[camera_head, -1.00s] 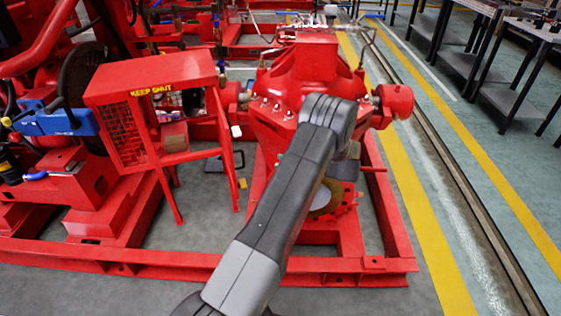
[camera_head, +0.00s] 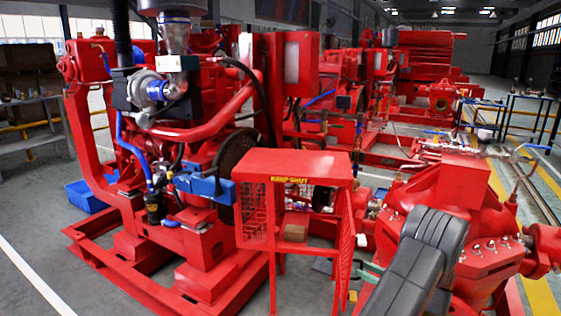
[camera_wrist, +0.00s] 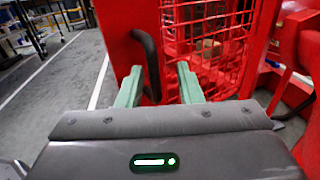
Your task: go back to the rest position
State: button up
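My gripper (camera_wrist: 160,75) shows in the wrist view with its two pale green fingers spread apart. It is open, and nothing is seen between the fingers. Beyond the fingertips are a red panel, a dark curved handle or hose (camera_wrist: 148,55) and a red wire mesh (camera_wrist: 205,35). In the head view my dark grey arm link reaches in from the bottom right, in front of the red pump (camera_head: 470,225). The link hides most of the gripper there.
A red "KEEP SHUT" guard frame (camera_head: 292,165) on legs stands left of my arm. The red diesel engine (camera_head: 165,110) on its skid fills the left, with a blue crate (camera_head: 86,196) beside it. Open floor shows at the far left. Black tables (camera_head: 528,105) stand at the right.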

jog(key=shift+w+a, duration=0.3)
jog(key=shift+a, duration=0.25)
